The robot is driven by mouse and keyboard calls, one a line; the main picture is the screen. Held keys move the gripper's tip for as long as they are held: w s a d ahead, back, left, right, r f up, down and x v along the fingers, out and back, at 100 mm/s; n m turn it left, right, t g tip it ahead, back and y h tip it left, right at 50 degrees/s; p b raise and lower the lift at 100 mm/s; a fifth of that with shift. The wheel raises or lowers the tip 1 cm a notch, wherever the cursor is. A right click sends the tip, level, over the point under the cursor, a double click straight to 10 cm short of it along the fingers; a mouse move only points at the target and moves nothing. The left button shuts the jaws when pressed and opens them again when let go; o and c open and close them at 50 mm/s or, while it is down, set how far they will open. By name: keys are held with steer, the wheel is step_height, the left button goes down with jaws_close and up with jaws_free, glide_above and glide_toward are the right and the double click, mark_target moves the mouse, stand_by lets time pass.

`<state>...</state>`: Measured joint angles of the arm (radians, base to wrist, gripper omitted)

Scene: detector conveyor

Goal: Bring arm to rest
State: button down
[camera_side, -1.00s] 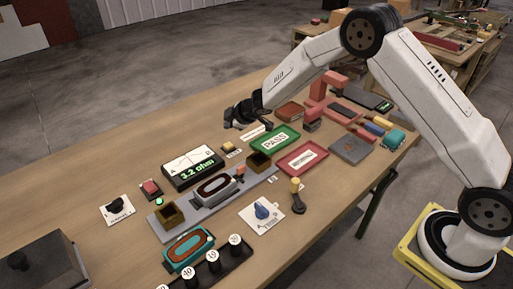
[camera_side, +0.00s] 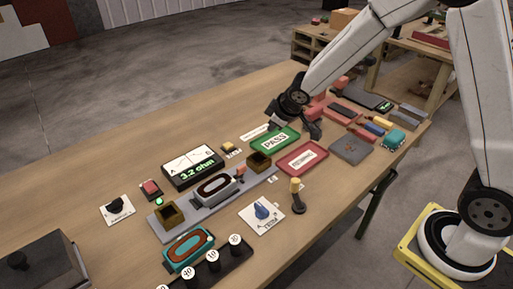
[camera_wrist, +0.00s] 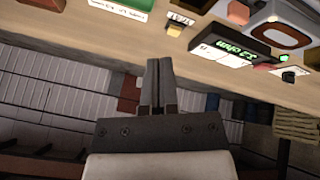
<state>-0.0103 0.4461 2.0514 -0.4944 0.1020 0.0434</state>
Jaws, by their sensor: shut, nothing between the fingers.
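My gripper (camera_side: 314,130) is over the right part of the table in the side view, close to the right end of the green PASS tray (camera_side: 275,142). In the wrist view my gripper (camera_wrist: 159,62) has its two dark fingers pressed together with nothing between them. The wrist view looks past the table edge toward the floor and far wall. Nothing hangs from the fingers.
A meter reading 3.2 ohm (camera_side: 193,168) stands left of the tray. A red tray (camera_side: 323,161), a blue dial plate (camera_side: 262,213) and a grey fixture (camera_side: 168,231) also lie on the wooden table (camera_side: 120,165). The table's left back area is clear.

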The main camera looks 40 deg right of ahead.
steer(key=s+m+g, duration=0.3)
steer(key=s+m, duration=0.2)
steer(key=s, duration=1.5)
steer(key=shift+s+a+r+g+y, duration=0.2)
steer(key=shift+r+g+y, duration=0.1)
steer(key=shift+r+g, duration=0.1)
